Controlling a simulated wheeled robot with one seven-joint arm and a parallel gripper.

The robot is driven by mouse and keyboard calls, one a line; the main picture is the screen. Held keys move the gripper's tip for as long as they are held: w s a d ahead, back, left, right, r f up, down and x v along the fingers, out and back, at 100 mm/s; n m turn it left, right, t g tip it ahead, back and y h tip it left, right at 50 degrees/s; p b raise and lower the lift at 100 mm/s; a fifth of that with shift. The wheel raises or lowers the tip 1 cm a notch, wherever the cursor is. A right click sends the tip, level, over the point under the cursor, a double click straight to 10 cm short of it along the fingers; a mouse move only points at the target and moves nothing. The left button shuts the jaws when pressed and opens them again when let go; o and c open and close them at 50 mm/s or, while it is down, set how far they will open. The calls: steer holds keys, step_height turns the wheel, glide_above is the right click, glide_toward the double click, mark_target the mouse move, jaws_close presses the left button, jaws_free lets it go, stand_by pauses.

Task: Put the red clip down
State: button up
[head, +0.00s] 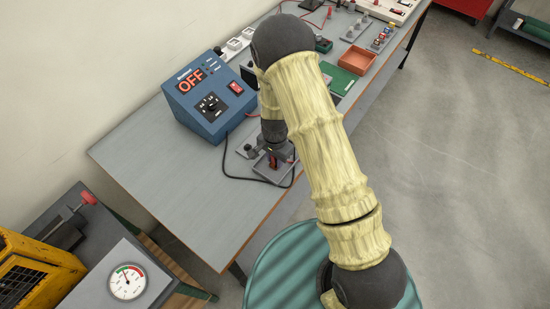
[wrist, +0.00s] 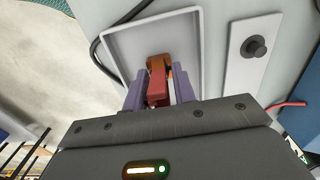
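The red clip (wrist: 158,86) is between the two purple-grey fingers of my gripper (wrist: 160,92) in the wrist view. Its copper-coloured jaw end points into a shallow grey tray with a light rim (wrist: 112,41). In the head view the red clip (head: 273,162) shows small below my gripper (head: 272,154), over the tray (head: 262,171) on the bench. The fingers appear closed against the clip's sides. I cannot tell whether the clip touches the tray floor.
A blue power unit (head: 208,95) reading OFF stands left of my gripper on the grey bench (head: 180,180). A black cable (head: 232,178) runs around the tray. A plate with a black knob (wrist: 254,48) lies beside it. The bench's near left part is clear.

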steer(key=shift+o, duration=0.7)
steer(key=shift+r, duration=0.25)
step_height(320, 180, up, 12)
steer(key=shift+f+b, duration=0.1)
steer(key=shift+b, duration=1.05)
steer(key=shift+s+d+r, duration=0.1)
steer(key=shift+d+r, duration=0.2)
steer(key=shift+r, duration=0.05)
steer(key=s+d+r+n+t, duration=0.2)
steer(key=s+d+r+n, duration=0.5)
steer(key=s+d+r, duration=0.3)
steer(key=s+d, duration=0.2)
steer(key=d, duration=0.1)
steer(key=shift+s+r+n+t, duration=0.25)
steer(key=shift+r+n+t, duration=0.05)
steer(key=shift+r, duration=0.1)
